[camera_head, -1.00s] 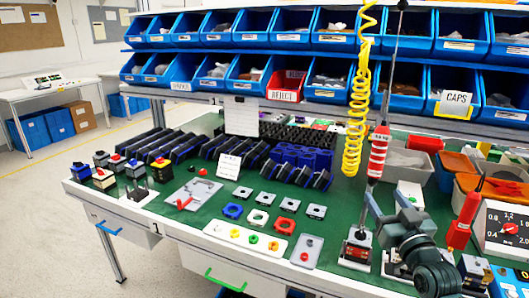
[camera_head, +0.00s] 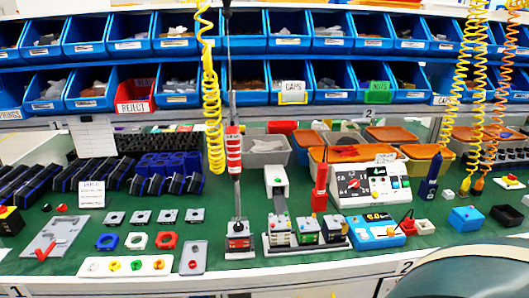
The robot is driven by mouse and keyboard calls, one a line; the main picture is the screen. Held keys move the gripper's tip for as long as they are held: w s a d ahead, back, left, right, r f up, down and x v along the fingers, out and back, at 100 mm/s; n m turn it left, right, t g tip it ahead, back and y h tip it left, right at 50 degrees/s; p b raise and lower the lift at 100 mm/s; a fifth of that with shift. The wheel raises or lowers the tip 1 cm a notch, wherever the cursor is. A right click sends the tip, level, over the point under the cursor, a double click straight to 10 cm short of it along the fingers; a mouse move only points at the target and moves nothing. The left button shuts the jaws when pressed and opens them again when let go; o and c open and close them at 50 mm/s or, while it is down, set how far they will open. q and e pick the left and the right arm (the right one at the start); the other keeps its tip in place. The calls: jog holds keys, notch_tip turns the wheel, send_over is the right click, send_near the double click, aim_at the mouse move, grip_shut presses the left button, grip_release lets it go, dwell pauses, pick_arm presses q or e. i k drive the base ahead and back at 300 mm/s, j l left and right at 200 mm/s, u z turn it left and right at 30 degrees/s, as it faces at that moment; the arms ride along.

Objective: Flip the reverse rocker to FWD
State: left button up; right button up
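I cannot make out a reverse rocker or a FWD mark at this size. A red-and-white striped tool (camera_head: 233,150) hangs upright on a cord over a small black-and-red unit (camera_head: 238,238) on a grey plate. A white instrument box (camera_head: 367,187) with a round dial and coloured buttons stands right of centre. A blue box (camera_head: 374,232) with a small lit display lies in front of it. Neither gripper shows. A large smooth grey-green shape fills the lower right corner and hides part of the table edge.
The green worktop (camera_head: 320,262) has several small modules on a rail (camera_head: 306,232). A grey plate with a red lever (camera_head: 55,238) lies at left. Blue bins (camera_head: 180,85) line the back. Yellow coiled cords (camera_head: 213,110) hang down. Orange trays (camera_head: 425,152) stand behind.

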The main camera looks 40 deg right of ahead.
aim_at(395, 180)
jog(key=z, duration=2)
jog(key=l+u, duration=0.1)
jog(key=u, duration=0.65)
jog(key=l+u, duration=0.9)
jog(key=k+l+u, duration=0.1)
jog(key=l, duration=0.3)
jog(key=k+l, duration=0.1)
jog(key=l, duration=0.3)
jog(key=k+l+u, duration=0.15)
jog(key=l, duration=0.25)
jog(key=k+l, duration=0.1)
jog(key=l, duration=0.3)
jog(key=k+l, duration=0.15)
jog(key=l, duration=0.25)
jog(key=i, duration=0.4)
